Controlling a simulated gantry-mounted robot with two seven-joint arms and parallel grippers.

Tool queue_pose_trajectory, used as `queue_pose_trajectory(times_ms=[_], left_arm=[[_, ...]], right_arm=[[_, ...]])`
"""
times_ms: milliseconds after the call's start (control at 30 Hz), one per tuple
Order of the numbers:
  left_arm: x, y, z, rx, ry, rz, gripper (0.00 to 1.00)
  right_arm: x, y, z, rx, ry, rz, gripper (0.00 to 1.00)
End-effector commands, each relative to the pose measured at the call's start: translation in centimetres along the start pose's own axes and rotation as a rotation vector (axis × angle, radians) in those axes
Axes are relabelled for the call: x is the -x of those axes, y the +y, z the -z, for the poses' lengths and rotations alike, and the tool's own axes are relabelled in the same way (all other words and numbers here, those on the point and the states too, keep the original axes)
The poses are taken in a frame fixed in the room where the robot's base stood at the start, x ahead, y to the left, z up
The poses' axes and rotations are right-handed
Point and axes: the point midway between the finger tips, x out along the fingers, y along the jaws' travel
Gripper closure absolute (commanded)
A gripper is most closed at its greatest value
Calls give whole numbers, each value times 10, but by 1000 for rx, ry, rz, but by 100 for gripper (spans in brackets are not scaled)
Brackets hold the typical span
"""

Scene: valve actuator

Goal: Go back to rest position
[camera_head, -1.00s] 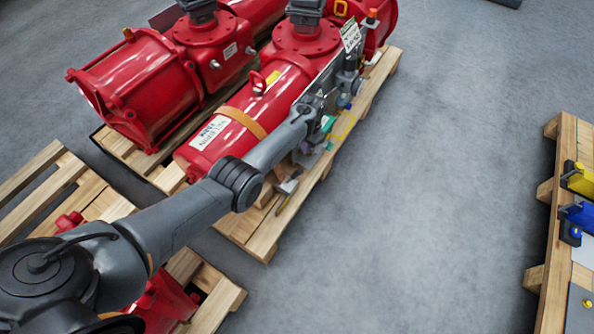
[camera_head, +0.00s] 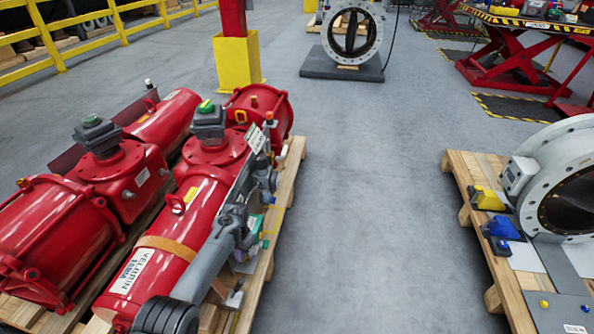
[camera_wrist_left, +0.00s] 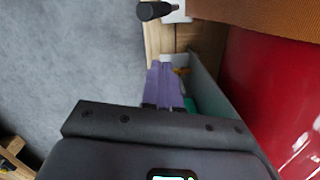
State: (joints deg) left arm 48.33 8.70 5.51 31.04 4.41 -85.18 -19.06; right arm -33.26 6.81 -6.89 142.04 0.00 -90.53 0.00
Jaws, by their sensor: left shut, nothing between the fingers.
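My left arm comes in from the bottom left of the head view and reaches along the front red valve actuator (camera_head: 185,205). My left gripper (camera_head: 245,243) is at the actuator's right side, low over the pallet edge, and is small and partly hidden there. In the left wrist view its purple fingers (camera_wrist_left: 166,87) are together and empty, beside an open grey tray (camera_wrist_left: 203,88) with something green in it. The red actuator body (camera_wrist_left: 275,90) fills the right of that view. My right gripper is not in view.
A second red actuator (camera_head: 65,235) lies to the left. The wooden pallet (camera_head: 285,185) carries the front actuator. At right, another pallet (camera_head: 478,185) holds a large valve (camera_head: 530,165) and yellow and blue parts. The floor (camera_head: 370,200) between is clear.

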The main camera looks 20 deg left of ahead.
Motion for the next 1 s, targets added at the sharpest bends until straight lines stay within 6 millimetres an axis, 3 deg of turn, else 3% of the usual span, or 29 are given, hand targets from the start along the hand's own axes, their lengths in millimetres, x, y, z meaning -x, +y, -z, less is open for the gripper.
queue_pose_trajectory(times_ms=[267, 467, 667, 800, 1000], left_arm=[[25, 3, -30, 0, 43, 61, 100], [64, 26, -87, -18, 114, 120, 100], [125, 70, -164, -55, 201, 139, 100], [184, 105, -226, -77, 264, 123, 100], [264, 146, -302, -93, 338, 77, 100]], right_arm=[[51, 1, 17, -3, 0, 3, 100], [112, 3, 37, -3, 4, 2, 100], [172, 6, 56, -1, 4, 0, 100], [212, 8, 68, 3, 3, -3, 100], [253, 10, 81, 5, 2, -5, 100]])
